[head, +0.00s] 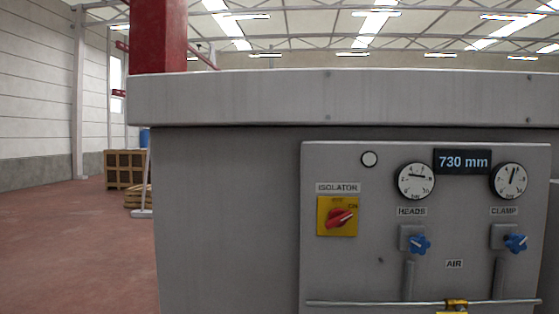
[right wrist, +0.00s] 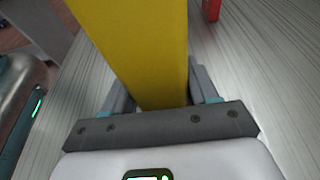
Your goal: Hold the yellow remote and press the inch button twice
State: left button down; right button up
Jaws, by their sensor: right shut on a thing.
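The yellow remote (right wrist: 135,45) fills the upper middle of the right wrist view as a long plain yellow body. My right gripper (right wrist: 163,100) is shut on it, with a grey finger on either side. The remote's buttons, including the inch button, do not show. In the head view a small yellow part (head: 452,307) shows at the bottom edge by the panel's rail; most of it is cut off, and I cannot tell whether it is the remote. My left gripper is not in view.
The grey machine's control panel (head: 330,270) carries a red isolator switch (head: 341,217), two gauges, blue knobs and a display (head: 462,161) reading 730 mm. A thin rail (head: 380,303) crosses its lower part. Open floor (head: 70,240) lies to the left, with a wooden crate (head: 125,169) behind.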

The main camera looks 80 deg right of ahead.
dwell(0.3)
jog(key=o, duration=0.9)
